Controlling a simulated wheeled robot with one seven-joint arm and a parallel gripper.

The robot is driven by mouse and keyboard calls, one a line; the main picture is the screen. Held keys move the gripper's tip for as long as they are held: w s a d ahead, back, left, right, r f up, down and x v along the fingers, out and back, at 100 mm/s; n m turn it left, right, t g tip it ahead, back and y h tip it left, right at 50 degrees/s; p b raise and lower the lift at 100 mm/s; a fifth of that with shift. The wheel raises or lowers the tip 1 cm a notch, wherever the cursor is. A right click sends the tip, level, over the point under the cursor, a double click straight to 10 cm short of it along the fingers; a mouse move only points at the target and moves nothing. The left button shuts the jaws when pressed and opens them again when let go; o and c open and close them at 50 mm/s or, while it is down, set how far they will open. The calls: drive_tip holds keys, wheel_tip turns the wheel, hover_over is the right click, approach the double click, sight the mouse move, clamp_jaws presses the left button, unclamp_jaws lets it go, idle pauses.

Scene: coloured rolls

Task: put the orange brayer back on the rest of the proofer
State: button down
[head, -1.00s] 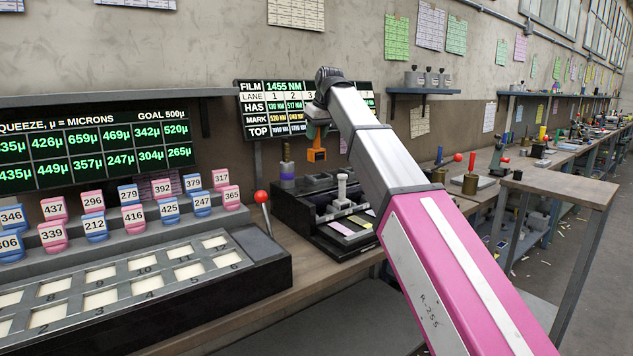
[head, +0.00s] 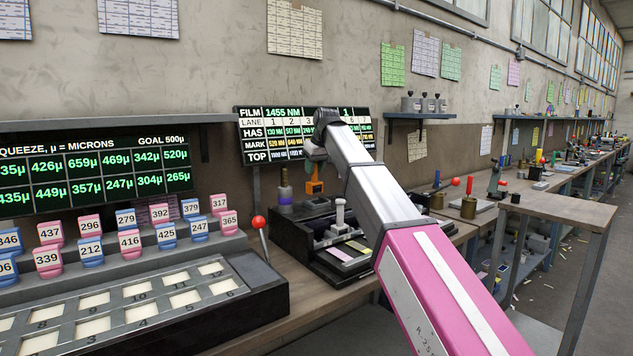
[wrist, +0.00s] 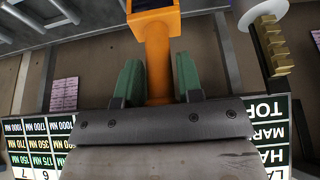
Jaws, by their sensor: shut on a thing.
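The orange brayer (head: 314,187) hangs from my gripper (head: 315,164) above the back part of the proofer in the head view. In the wrist view my gripper's green fingers (wrist: 157,78) are shut on the orange handle of the brayer (wrist: 153,30), with a dark part at its far end. The black proofer (head: 287,230) stands on the bench, with a white upright handle and coloured strips on its bed. The brayer looks apart from the proofer, but the exact gap cannot be told. I cannot make out the rest clearly.
A purple-banded knob (head: 285,192) stands at the proofer's back left, close to the brayer. A red-balled lever (head: 259,223) and a rack of numbered blocks are to the left. The film board (head: 250,128) is behind my gripper. A shelf (head: 420,115) is at right.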

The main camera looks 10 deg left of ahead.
drive_tip(key=shift+w+d+f, duration=0.2)
drive_tip(key=shift+w+f, duration=0.2)
drive_tip(key=shift+w, duration=0.1)
drive_tip(key=shift+f, duration=1.95)
drive_tip(key=shift+f, duration=0.15)
drive_tip(key=c, duration=0.8)
unclamp_jaws()
drive_tip(key=v, duration=1.2)
